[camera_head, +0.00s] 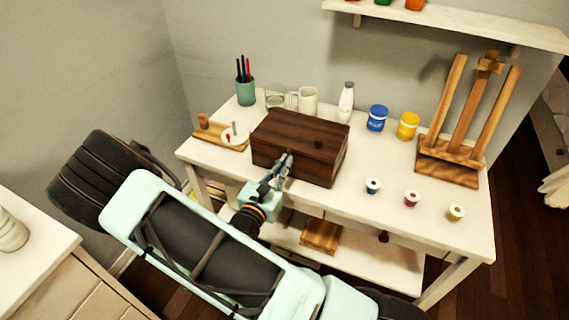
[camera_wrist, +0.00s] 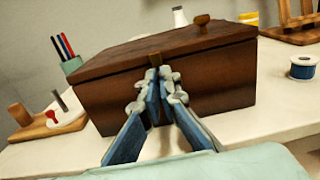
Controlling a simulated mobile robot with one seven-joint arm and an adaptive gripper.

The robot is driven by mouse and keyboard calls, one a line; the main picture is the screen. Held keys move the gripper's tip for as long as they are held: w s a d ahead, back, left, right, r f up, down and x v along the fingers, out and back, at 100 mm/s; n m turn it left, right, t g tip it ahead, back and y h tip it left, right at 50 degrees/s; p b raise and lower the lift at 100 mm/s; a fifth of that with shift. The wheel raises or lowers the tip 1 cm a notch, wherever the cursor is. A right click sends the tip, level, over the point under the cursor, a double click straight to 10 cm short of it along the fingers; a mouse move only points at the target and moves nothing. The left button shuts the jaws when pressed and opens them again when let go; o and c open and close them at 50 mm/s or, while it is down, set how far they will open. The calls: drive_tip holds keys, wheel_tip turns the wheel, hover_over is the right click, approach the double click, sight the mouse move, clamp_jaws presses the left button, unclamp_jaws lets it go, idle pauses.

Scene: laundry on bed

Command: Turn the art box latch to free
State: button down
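The art box (camera_head: 300,145) is a dark brown wooden box with its lid down on the white table. It fills the middle of the wrist view (camera_wrist: 100,99). Its latch (camera_wrist: 155,59) is a small upright brown piece at the front, under the lid's edge. My gripper (camera_head: 285,158) is at the box's front face. In the wrist view, the blue-and-grey fingertips (camera_wrist: 159,78) are drawn close together, one on each side of the latch. The latch's top shows above them; its lower part is hidden between them. In the head view the latch is hidden by my gripper.
A wooden tray (camera_head: 222,137) with small items and a pen cup (camera_head: 246,92) stand left of the box. A white bottle (camera_head: 346,101), blue jar (camera_head: 377,118) and yellow jar (camera_head: 408,125) stand behind and right. An easel (camera_head: 450,172) and small spools are farther right.

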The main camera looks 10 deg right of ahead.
drive_tip(key=shift+p, duration=0.3)
drive_tip(key=n+p, duration=0.3)
drive_tip(key=n, duration=0.1)
drive_tip(key=shift+a+r, duration=0.1)
drive_tip(key=shift+r, duration=0.05)
drive_tip(key=n+p, duration=0.2)
drive_tip(key=n, duration=0.2)
drive_tip(key=shift+w+a+p, duration=0.1)
drive_tip(key=shift+w+p, duration=0.05)
drive_tip(key=shift+p, duration=0.15)
drive_tip(key=n, duration=0.1)
drive_tip(key=n+p, duration=0.1)
drive_tip(key=n, duration=0.1)
drive_tip(key=n+p, duration=0.1)
drive_tip(key=n, duration=0.1)
drive_tip(key=shift+f, duration=0.25)
drive_tip(key=n, duration=0.2)
drive_tip(key=n+p, duration=0.1)
drive_tip(key=n, duration=0.1)
drive_tip(key=shift+a+f+n, duration=0.1)
drive_tip(key=shift+f+n, duration=0.1)
drive_tip(key=shift+n, duration=0.2)
drive_tip(key=c, duration=2.2)
unclamp_jaws()
